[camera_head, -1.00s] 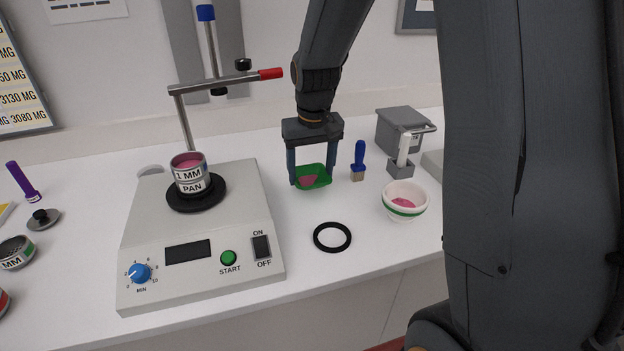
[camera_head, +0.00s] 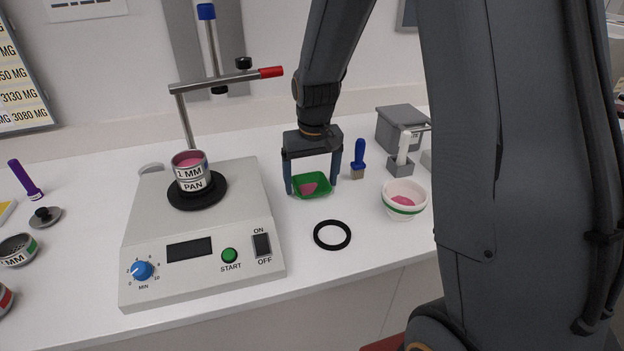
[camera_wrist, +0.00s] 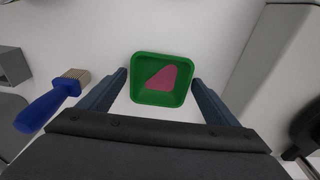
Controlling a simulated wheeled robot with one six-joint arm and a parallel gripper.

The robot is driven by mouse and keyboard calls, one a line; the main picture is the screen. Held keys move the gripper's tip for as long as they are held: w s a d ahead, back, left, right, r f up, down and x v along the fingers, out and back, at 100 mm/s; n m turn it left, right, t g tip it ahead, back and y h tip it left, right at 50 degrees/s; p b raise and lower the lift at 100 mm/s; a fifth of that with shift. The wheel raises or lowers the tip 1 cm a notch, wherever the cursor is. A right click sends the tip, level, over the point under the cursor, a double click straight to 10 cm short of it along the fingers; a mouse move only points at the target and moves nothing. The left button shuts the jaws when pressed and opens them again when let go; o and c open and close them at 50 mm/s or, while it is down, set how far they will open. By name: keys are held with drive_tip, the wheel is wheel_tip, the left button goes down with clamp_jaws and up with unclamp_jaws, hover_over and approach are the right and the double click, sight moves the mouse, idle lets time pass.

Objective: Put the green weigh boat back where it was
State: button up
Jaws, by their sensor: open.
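The green weigh boat (camera_head: 324,193) sits on the white bench, right of the shaker and behind the black ring. It is a square tray with pink powder in it. My gripper (camera_head: 312,190) is open, with one finger on either side of the boat. In the wrist view the boat (camera_wrist: 161,96) lies level between the tips of my gripper (camera_wrist: 161,82). Slim gaps show between each finger and the boat's rim there, so the fingers appear not to touch it.
A blue-handled brush (camera_head: 358,160) stands just right of my gripper. A white bowl (camera_head: 404,199) with pink powder is farther right, near a grey box (camera_head: 398,128). The shaker (camera_head: 200,240) carries the pan (camera_head: 191,172). A black ring (camera_head: 332,235) lies in front.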

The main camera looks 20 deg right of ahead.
wheel_tip(320, 180, up, 11)
drive_tip(key=s+b, duration=0.1)
drive_tip(key=b, duration=0.1)
approach(338, 246)
drive_tip(key=shift+g, duration=0.3)
drive_tip(key=f, duration=0.2)
drive_tip(key=w+f, duration=0.1)
drive_tip(key=f, duration=0.3)
drive_tip(key=shift+w+d+f, duration=0.1)
drive_tip(key=shift+w, duration=0.25)
